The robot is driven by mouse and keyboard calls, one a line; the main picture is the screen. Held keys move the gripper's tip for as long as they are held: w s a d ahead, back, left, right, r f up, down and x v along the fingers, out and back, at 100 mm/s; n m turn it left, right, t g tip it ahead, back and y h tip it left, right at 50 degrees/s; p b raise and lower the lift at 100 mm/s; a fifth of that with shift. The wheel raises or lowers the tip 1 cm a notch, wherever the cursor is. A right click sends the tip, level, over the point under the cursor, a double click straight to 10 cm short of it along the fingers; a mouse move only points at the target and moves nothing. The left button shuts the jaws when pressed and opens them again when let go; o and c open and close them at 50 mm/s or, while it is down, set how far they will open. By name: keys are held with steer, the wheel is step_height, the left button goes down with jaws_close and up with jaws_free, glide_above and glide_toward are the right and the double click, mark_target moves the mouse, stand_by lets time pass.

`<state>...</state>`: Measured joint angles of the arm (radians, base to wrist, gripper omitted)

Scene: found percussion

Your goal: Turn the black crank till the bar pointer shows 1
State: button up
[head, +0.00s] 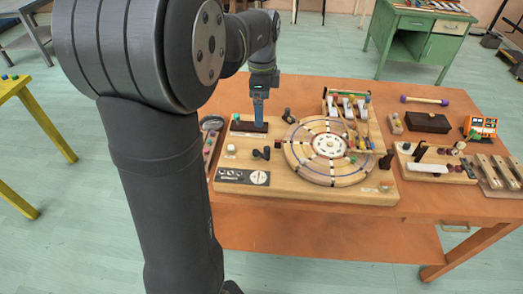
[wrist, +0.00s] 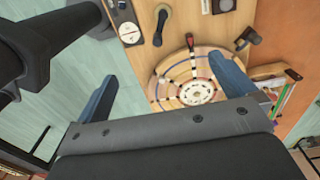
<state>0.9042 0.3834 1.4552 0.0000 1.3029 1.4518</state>
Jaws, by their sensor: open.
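The black crank (head: 262,153) is a short dark arm with knobs on the wooden board, left of the large ringed disc. It also shows near the top of the wrist view (wrist: 162,20). The bar pointer is on a small white dial (head: 260,178) in a dark panel at the board's front left; the dial also shows in the wrist view (wrist: 128,32). Its numerals are too small to read. My gripper (head: 259,122) hangs over the board's back left, behind the crank. Its two blue fingers (wrist: 162,86) are spread, with nothing held between them.
The ringed disc (head: 330,150) fills the middle of the board. A dark block (head: 249,127) is by my fingers, and a small dark post (head: 288,116) stands to their right. A rack with white keys (head: 347,106) is behind the disc. The orange table's front (head: 300,232) is clear.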

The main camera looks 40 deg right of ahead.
steer(key=shift+r, duration=0.6)
steer(key=shift+c, duration=0.2)
